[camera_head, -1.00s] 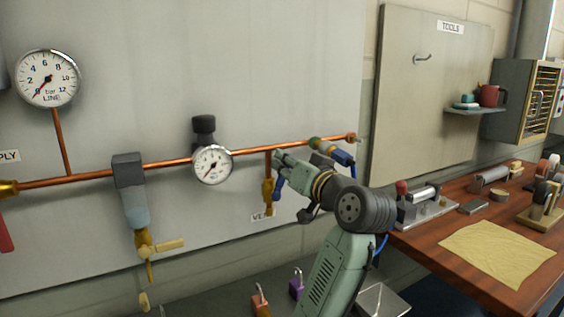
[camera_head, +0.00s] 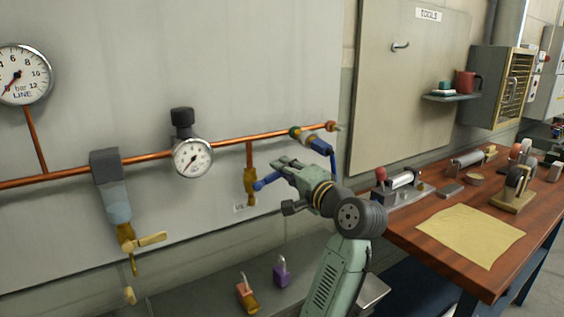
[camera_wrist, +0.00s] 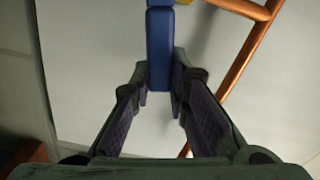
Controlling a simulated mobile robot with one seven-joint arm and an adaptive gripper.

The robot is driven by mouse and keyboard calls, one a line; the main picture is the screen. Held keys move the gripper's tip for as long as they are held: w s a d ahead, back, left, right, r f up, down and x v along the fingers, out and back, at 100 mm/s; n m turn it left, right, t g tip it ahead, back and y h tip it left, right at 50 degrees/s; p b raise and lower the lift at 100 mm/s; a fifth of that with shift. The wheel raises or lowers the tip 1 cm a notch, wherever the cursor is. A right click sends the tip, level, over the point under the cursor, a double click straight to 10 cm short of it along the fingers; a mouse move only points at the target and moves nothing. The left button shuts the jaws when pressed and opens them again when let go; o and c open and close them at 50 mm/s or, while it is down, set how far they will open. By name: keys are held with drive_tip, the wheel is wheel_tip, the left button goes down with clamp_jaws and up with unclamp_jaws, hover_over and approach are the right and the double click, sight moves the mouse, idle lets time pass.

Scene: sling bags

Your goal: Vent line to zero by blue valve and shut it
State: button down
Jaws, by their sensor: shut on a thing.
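The vent valve (camera_head: 250,182) is a brass body on a short drop from the copper pipe, by a partly hidden label. Its blue handle (camera_head: 262,184) sticks out to the right, toward my fingers. My gripper (camera_head: 281,173) is shut on the blue handle. In the wrist view, the blue handle (camera_wrist: 159,50) stands upright between my two fingertips (camera_wrist: 159,92). The line gauge (camera_head: 20,76) at the far left has its needle pointing lower left, at the low end. A smaller gauge (camera_head: 192,158) sits on the pipe; its reading is too small to tell.
A second blue fitting (camera_head: 318,143) sits near the pipe's right end, close behind my wrist. Red and purple padlocks (camera_head: 282,272) stand on a low shelf. A wooden bench (camera_head: 420,250) fills the right.

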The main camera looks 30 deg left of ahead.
drive_tip(key=shift+w+d+f+m+p, duration=0.1)
drive_tip(key=shift+f+m+p, duration=0.1)
drive_tip(key=shift+f+m, duration=0.5)
drive_tip(key=shift+w+d+f+m+p, duration=0.15)
drive_tip(key=shift+f+m, duration=0.2)
drive_tip(key=shift+m, duration=0.55)
drive_tip(key=shift+s+a+f, duration=0.1)
drive_tip(key=c, duration=1.5)
unclamp_jaws()
drive_tip(key=v, duration=1.2)
